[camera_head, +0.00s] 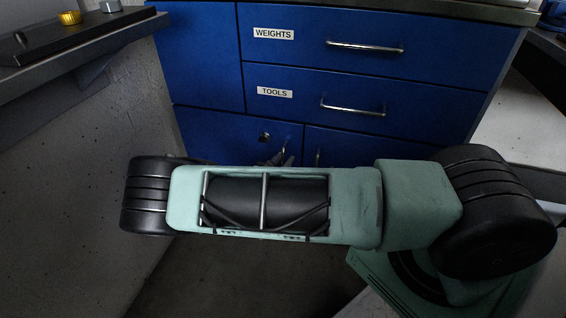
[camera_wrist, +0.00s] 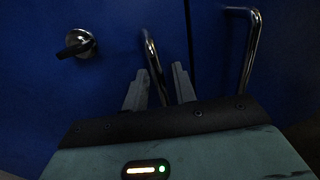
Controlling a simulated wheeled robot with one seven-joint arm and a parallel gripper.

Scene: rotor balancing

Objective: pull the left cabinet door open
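The left cabinet door (camera_head: 215,131) is the blue panel under the drawers; its lower part is hidden behind my arm. In the wrist view it fills the left side (camera_wrist: 60,90), flush beside the other door at a dark seam. Its curved metal handle (camera_wrist: 152,62) runs down between the two fingers of my gripper (camera_wrist: 158,82). The fingers stand apart, one on each side of the handle, with gaps visible. A lock with a dark turn knob (camera_wrist: 76,44) sits left of the handle. In the head view my gripper (camera_head: 275,160) is mostly hidden behind my arm.
The right door's handle (camera_wrist: 250,45) is close to the right of my gripper. Drawers labelled WEIGHTS (camera_head: 365,46) and TOOLS (camera_head: 352,107) are above, both shut. A wall with a shelf (camera_head: 90,45) stands at the left. A light worktop (camera_head: 520,130) is at the right.

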